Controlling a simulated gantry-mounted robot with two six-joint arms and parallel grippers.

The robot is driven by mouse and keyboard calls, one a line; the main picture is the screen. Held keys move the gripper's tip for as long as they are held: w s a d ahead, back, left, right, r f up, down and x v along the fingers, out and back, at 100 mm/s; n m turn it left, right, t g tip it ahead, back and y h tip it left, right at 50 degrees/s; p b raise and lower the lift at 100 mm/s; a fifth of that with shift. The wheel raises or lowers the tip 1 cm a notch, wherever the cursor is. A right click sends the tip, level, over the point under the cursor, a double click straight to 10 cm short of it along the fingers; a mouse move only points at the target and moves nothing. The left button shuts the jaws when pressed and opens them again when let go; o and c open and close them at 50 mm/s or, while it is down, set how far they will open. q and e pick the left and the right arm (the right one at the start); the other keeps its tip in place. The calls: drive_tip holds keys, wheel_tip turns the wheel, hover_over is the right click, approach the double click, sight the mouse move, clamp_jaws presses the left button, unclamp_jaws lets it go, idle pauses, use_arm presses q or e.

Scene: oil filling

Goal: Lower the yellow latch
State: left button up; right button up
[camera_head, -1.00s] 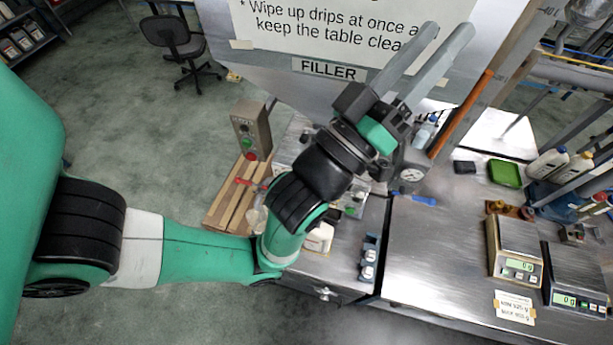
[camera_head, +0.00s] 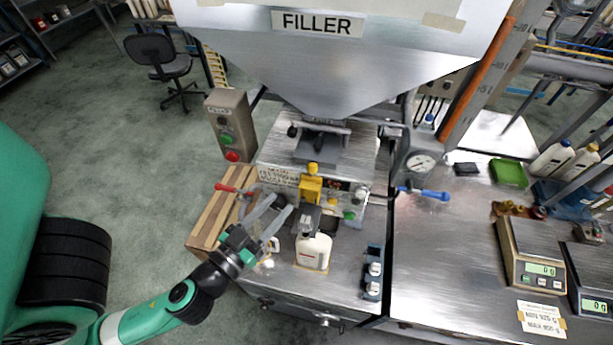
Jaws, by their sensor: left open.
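The yellow latch (camera_head: 311,184) is on the front of the filler machine (camera_head: 330,90), under the hopper's outlet. A white bottle (camera_head: 313,250) stands upright below it on the metal table, with a dark part over its top. My left gripper (camera_head: 282,206) is open, its two grey fingers pointing up and right toward the latch. The fingertips are just left of and below the latch, and appear apart from it. Nothing shows between the fingers. My right gripper is not in view.
A red-handled lever (camera_head: 232,189) juts out left of the machine, close to my left gripper. A control box (camera_head: 231,125) stands behind it. A blue-handled lever (camera_head: 424,193) and a gauge (camera_head: 420,163) are on the right. Scales (camera_head: 536,244) stand on the right table, whose middle is clear.

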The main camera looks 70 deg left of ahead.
sight(309, 171)
use_arm(q)
drive_tip(key=p+x, duration=0.6)
drive_tip(key=x, duration=0.4)
drive_tip(key=shift+w+a+r, duration=0.15)
drive_tip(key=shift+w+a, duration=0.1)
drive_tip(key=shift+w, duration=0.1)
drive_tip(key=shift+w+a, duration=0.2)
drive_tip(key=shift+w, duration=0.1)
clamp_jaws()
idle(0.6)
